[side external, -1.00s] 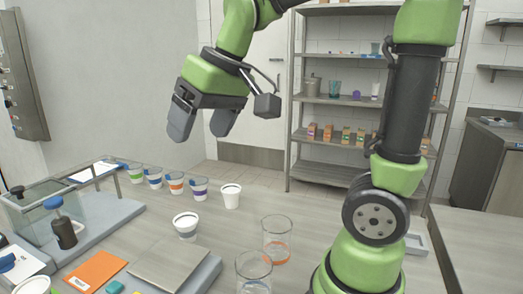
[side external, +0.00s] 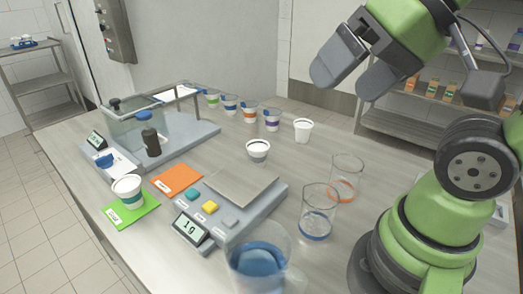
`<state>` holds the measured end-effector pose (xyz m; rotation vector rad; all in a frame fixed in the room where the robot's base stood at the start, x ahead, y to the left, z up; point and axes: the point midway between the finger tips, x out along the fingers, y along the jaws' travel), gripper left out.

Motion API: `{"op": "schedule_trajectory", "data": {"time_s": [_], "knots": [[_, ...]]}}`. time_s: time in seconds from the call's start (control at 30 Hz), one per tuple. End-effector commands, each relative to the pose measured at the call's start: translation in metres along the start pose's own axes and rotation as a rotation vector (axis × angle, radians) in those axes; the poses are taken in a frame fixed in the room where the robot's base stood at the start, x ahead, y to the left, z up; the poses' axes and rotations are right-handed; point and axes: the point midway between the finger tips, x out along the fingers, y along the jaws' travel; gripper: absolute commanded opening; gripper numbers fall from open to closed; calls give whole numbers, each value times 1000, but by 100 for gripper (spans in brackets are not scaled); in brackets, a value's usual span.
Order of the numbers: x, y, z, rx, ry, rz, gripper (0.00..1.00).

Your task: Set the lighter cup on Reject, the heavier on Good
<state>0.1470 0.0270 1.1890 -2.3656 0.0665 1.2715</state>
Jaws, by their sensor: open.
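In the side view my gripper (side external: 350,80) is open and empty, high above the back right of the table. A white cup with a teal band (side external: 129,192) stands upright on the green mat (side external: 143,213) at the front left. The orange mat (side external: 177,179) lies bare beside it. The labels on both mats are too small to read. One white cup (side external: 258,151) stands on the table just behind the scale's empty metal plate (side external: 242,186). Another white cup (side external: 303,130) stands farther back right. The scale display (side external: 190,227) appears to read 1g.
Cups with green, blue, orange (side external: 250,113) and purple bands stand at the back. A glass-walled balance (side external: 135,130) is at the left.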

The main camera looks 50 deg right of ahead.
Motion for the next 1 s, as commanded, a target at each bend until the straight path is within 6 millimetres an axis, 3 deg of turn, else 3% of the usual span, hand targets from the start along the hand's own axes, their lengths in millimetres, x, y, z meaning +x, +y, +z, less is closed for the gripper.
{"op": "schedule_trajectory", "data": {"time_s": [0.17, 0.47, 0.73, 1.0], "knots": [[13, -6, -29, 166, -100, 24, 92], [71, 5, -105, 622, -330, 25, 92], [145, 58, -157, 1044, -505, -41, 92], [221, 143, -171, 1462, -648, -183, 92]]}}
